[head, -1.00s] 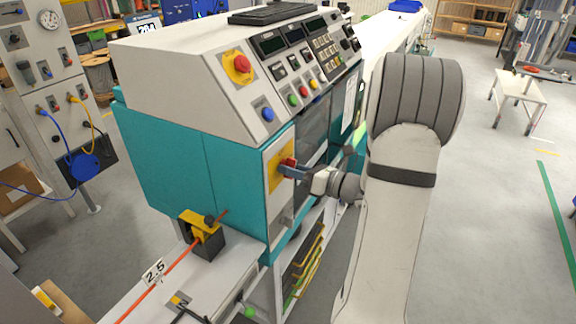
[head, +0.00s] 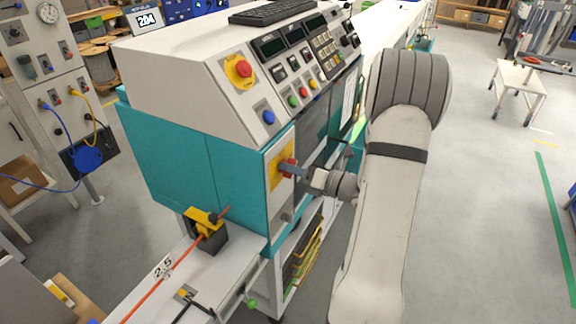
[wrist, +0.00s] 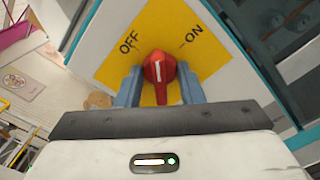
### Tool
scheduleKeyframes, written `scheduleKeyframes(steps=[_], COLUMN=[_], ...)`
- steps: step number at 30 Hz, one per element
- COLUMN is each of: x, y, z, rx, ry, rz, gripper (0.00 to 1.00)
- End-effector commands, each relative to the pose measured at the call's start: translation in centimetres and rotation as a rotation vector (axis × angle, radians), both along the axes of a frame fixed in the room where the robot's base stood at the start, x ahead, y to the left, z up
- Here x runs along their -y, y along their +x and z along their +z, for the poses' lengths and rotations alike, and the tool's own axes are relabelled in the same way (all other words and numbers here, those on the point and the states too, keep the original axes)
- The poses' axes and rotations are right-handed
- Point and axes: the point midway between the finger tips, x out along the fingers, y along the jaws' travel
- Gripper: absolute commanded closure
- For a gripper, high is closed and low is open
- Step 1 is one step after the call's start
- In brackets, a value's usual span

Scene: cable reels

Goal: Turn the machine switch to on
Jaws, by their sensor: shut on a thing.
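The machine switch is a red knob (wrist: 158,72) with a white line, on a yellow plate (wrist: 185,30) marked OFF at left and ON at right. In the wrist view the white line stands nearly upright, between the two words. My gripper (wrist: 160,88) has its two blue fingers on either side of the knob, shut on it. In the head view my gripper (head: 291,169) reaches the red knob (head: 284,166) on the machine's front panel from the right. The fingers hide part of the knob there.
The teal and white machine (head: 170,160) has a sloped control panel with a red emergency button (head: 243,69) above the switch. A yellow and black cable guide (head: 205,230) with an orange cable stands at lower left. Open floor (head: 480,220) lies to the right.

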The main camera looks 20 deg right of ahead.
Motion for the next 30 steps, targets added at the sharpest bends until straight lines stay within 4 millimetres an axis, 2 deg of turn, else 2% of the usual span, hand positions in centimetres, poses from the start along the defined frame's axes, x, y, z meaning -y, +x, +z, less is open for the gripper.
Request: scheduleKeyframes(steps=[2, 18, 19, 21, 26, 30], x=[-0.06, -0.07, -0.07, -0.07, -0.05, -0.05], y=[-0.06, -0.06, -0.06, -0.06, -0.03, -0.01], z=[0.1, -0.14, -0.14, -0.14, -0.08, -0.05], rx=[-0.026, -0.458, -0.466, -0.462, -0.46, -0.458], ry=[0.029, 0.584, 0.594, 0.59, 0.588, 0.588], rz=[0.001, 0.001, 0.001, 0.001, 0.001, 0.001], gripper=[0.79, 0.79, 0.65, 0.59, 0.46, 0.45])
